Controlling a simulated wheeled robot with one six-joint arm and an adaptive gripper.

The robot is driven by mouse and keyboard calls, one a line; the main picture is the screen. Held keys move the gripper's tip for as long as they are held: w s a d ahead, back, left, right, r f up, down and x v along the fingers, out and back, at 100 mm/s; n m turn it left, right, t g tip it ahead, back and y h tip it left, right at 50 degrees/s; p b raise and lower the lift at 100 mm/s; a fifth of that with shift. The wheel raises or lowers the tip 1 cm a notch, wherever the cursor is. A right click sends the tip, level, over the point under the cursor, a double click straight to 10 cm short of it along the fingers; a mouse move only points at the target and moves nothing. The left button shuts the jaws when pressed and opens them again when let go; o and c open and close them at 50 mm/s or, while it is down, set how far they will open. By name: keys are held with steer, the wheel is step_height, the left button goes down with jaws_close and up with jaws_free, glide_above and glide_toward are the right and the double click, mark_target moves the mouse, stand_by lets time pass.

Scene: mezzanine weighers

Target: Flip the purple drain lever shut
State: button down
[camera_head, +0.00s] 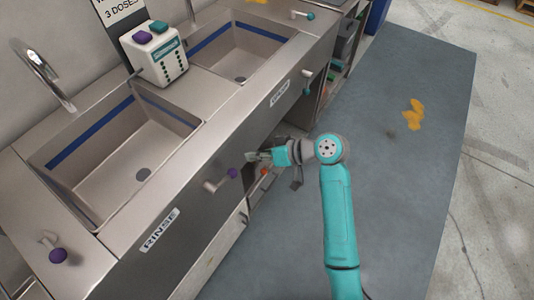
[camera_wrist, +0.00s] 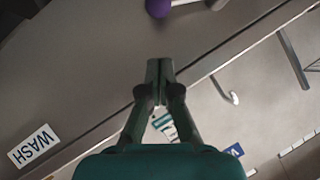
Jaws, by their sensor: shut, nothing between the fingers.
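A lever with a round purple knob (camera_head: 232,173) and a pale metal stem sticks out of the front panel of the sink unit, near the RINSE label (camera_head: 160,230). The purple knob also shows at the top edge of the wrist view (camera_wrist: 158,7), partly cut off, with its stem to the right. My gripper (camera_head: 250,156) is shut and empty. It is close to the panel, a little right of and above the knob in the head view, and apart from it. In the wrist view my fingertips (camera_wrist: 160,68) point toward the knob, with bare panel between.
Another purple knob (camera_head: 57,256) stands at the left counter end. A teal-knobbed lever (camera_head: 307,74) sits on the panel farther right, near the WASH label (camera_wrist: 33,147). A dispenser (camera_head: 160,55) stands between the basins. Open shelving lies below the panel; the grey floor mat (camera_head: 420,150) is largely clear.

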steer(key=a+f, duration=0.4)
steer(key=shift+s+f, duration=0.2)
steer(key=shift+f, duration=0.15)
steer(key=shift+f, duration=0.1)
steer(key=s+a+f+m+g+y, duration=0.2)
steer(key=s+a+f+m+y, duration=0.2)
steer(key=f+m+y, duration=0.3)
steer(key=shift+s+f+m+g, duration=0.3)
steer(key=shift+s+f+m, duration=0.3)
steer(key=shift+f+m, duration=0.6)
steer(key=shift+a+f, duration=0.1)
steer(key=shift+f, duration=0.1)
stand_by(0.5)
